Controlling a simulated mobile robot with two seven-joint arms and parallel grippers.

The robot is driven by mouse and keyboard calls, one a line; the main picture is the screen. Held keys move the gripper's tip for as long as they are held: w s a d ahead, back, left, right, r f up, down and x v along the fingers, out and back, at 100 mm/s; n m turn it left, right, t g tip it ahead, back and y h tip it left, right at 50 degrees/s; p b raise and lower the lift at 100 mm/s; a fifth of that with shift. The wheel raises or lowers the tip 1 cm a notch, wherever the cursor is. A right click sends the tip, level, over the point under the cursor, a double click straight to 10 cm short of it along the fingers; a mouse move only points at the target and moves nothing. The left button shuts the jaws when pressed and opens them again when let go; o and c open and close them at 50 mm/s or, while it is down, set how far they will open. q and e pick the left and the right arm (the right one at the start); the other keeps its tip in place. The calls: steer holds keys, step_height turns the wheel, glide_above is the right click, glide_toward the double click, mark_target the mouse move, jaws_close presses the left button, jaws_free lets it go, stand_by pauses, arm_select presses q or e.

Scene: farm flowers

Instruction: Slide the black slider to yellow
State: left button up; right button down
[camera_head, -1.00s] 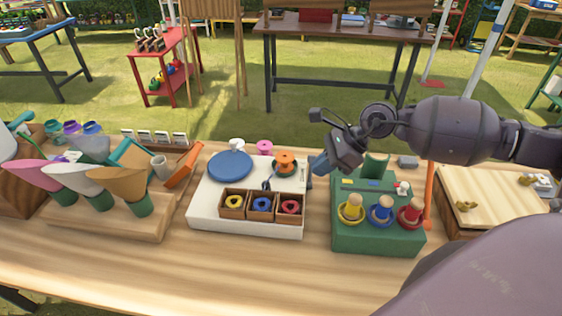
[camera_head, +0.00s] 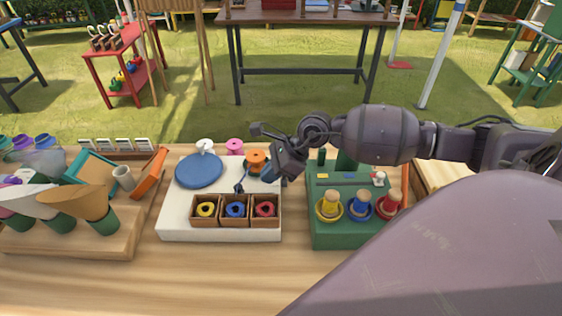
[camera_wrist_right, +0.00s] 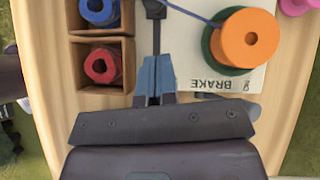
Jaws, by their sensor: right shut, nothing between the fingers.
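The black slider (camera_head: 239,188) is a small dark piece on the white board (camera_head: 180,222), behind the blue compartment. A blue cord runs from it to the orange spool (camera_head: 256,160). In the right wrist view the slider (camera_wrist_right: 153,9) sits beyond my fingertips, at the end of a dark strip, level with the box holding the blue piece (camera_wrist_right: 99,10). The yellow piece (camera_head: 206,209) is in the left compartment, the red piece (camera_head: 265,209) in the right. My right gripper (camera_head: 268,175) is shut and empty, over the board's right side, apart from the slider. My left gripper is not in view.
A blue disc (camera_head: 199,171) and pink spool (camera_head: 235,146) stand near the board's back. A green stand (camera_head: 335,235) with coloured pegs is close on the right. Tilted flower holders (camera_head: 78,203) stand left. The wooden table's front (camera_head: 190,275) is clear.

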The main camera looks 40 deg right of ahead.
mark_target(241, 191)
steer(key=shift+w+a+f, duration=0.25)
steer(key=shift+w+a, duration=0.1)
steer(key=shift+a, duration=0.35)
steer(key=shift+w+a+f, duration=0.3)
steer(key=shift+w+a, duration=0.1)
steer(key=shift+a, duration=0.25)
steer(key=shift+w+a+f, duration=0.25)
steer(key=shift+w+a, duration=0.1)
steer(key=shift+a, duration=0.35)
steer(key=w+a, duration=0.1)
steer(key=a, duration=0.1)
steer(key=w+a, duration=0.3)
steer(key=a, duration=0.1)
steer(key=shift+w+b, duration=0.2)
steer(key=shift+b, duration=0.1)
steer(key=shift+w+a, duration=0.1)
